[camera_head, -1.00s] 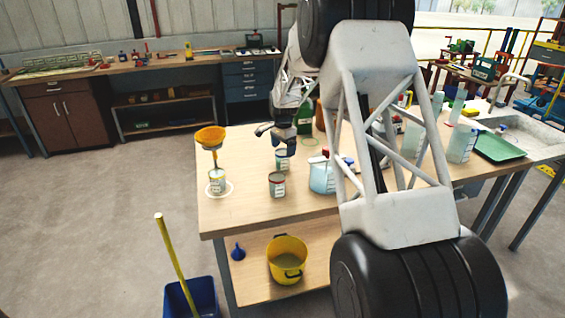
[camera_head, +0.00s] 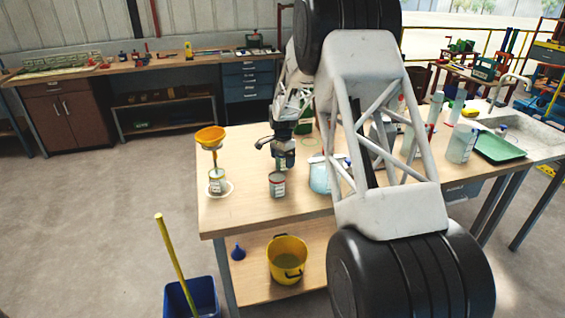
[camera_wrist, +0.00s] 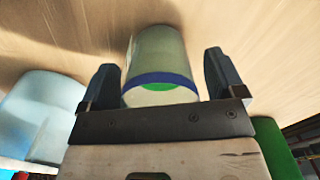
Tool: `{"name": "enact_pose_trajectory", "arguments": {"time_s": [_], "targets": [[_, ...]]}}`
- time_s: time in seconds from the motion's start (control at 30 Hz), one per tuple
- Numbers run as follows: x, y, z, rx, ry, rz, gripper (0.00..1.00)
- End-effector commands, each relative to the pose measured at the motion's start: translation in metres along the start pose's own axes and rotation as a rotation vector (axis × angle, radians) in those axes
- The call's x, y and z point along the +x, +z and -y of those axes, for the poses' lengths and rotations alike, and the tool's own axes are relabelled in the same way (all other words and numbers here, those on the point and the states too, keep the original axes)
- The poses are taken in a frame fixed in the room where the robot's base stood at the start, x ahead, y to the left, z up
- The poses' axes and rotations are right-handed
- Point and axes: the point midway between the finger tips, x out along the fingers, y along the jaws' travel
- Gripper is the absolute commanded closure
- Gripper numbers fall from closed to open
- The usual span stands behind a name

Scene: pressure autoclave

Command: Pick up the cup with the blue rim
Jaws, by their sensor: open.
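The cup with the blue rim (camera_wrist: 162,48) shows in the wrist view, whitish with a blue band at its near end and green inside. My gripper (camera_wrist: 159,66) is open, with one finger on each side of the cup. A small gap shows on the right; the left finger is very close to the cup, and I cannot tell whether it touches. In the head view my gripper (camera_head: 284,156) points down over the table and hides most of this cup.
A red-rimmed cup (camera_head: 277,185) stands just in front of my gripper. A jug with blue liquid (camera_head: 320,178) is close on the right. At left, a yellow funnel (camera_head: 210,136) is above another cup (camera_head: 216,183). The table's (camera_head: 240,212) front left is clear.

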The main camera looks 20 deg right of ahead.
Motion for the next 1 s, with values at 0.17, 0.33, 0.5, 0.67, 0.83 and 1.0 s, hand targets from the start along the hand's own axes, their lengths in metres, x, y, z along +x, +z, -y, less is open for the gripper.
{"name": "enact_pose_trajectory", "arguments": {"time_s": [0.17, 0.33, 0.5, 0.67, 0.83, 1.0], "targets": [[-0.0001, 0.0000, 0.0000, 0.000, 0.000, 0.000, 0.11], [-0.0001, 0.0000, 0.0000, 0.000, 0.000, 0.000, 0.33], [-0.0001, 0.0000, 0.0000, 0.000, 0.000, 0.000, 0.59], [-0.0003, 0.0000, 0.0001, 0.000, 0.000, 0.000, 0.67], [-0.0013, -0.0001, 0.0001, 0.000, -0.001, 0.000, 0.67], [-0.0093, -0.0002, 0.0004, 0.000, -0.002, -0.001, 0.67]]}}
